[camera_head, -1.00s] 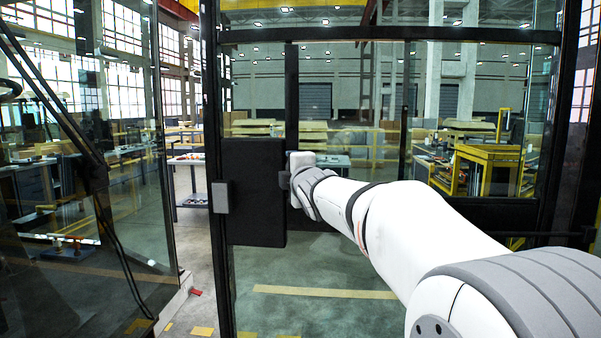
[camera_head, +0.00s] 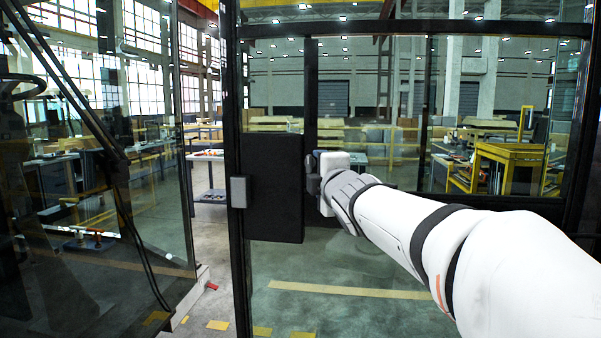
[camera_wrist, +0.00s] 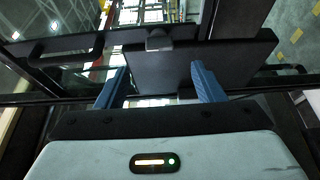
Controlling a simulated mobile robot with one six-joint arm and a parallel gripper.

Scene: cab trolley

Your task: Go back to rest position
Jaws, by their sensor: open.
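My gripper (camera_wrist: 160,88) shows in the wrist view with its two blue fingers spread apart and nothing between them. In the head view my gripper (camera_head: 312,172) is at the end of my white arm, just right of a black panel (camera_head: 272,190) on a dark-framed glass door (camera_head: 345,250). The panel also shows in the wrist view (camera_wrist: 225,65), beyond the fingertips and close to them. I cannot tell whether the fingers touch it. A small grey latch block (camera_head: 239,191) sits at the panel's left edge.
A glass windscreen with a dark frame (camera_head: 120,165) stands at the left. A gap between it and the door frame shows the floor (camera_head: 215,245). Beyond the glass are workbenches (camera_head: 208,160) and a yellow machine frame (camera_head: 510,165). A black handle bar (camera_wrist: 65,55) is at upper left in the wrist view.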

